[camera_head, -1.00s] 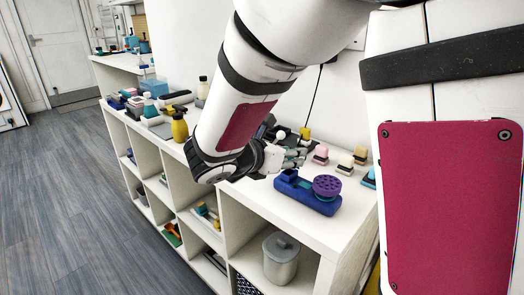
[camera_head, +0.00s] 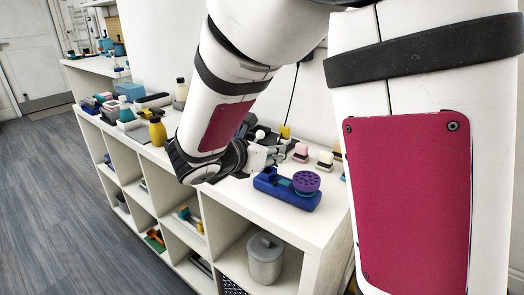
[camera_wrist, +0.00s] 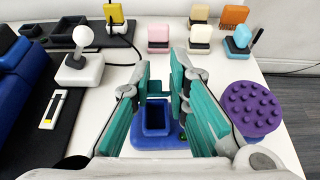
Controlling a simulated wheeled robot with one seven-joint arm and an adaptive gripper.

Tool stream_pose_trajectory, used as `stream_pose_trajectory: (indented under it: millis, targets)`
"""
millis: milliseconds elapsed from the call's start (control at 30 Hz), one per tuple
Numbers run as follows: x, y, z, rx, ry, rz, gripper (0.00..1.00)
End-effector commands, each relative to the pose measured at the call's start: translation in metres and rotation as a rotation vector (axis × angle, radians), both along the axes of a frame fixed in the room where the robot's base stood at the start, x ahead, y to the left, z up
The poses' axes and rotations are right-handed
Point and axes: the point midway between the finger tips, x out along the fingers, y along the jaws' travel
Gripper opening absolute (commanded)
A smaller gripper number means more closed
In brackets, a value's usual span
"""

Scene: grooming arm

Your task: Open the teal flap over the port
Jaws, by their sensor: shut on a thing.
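A blue device lies on the white shelf top; its body (camera_head: 288,190) shows in the head view. In the wrist view, its square blue port (camera_wrist: 156,118) faces up and its dark inside shows. A small teal flap (camera_wrist: 158,88) shows just beyond the port, between the fingertips. My gripper (camera_wrist: 161,82) has teal finger pads and is shut on the flap, though the exact contact is hard to make out. In the head view, my gripper (camera_head: 262,158) is at the far left of the device.
A purple studded dome (camera_wrist: 252,108) stands right of the port, close to my right finger. A white ball-topped stick (camera_wrist: 83,55) stands to the left. Several small coloured blocks, including a pink one (camera_wrist: 159,38), stand behind. The shelf's front edge (camera_head: 270,222) is near the device.

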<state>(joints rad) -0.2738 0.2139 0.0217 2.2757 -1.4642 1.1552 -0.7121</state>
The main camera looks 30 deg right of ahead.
Motion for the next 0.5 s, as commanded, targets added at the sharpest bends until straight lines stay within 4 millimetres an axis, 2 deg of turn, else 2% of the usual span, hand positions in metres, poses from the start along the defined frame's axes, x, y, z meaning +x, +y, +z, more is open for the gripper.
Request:
stream_pose_trajectory:
  millis: [500]
  targets:
    - [0.0024, -0.0076, 0.0069, 0.139, 0.071, -0.004, 0.00]
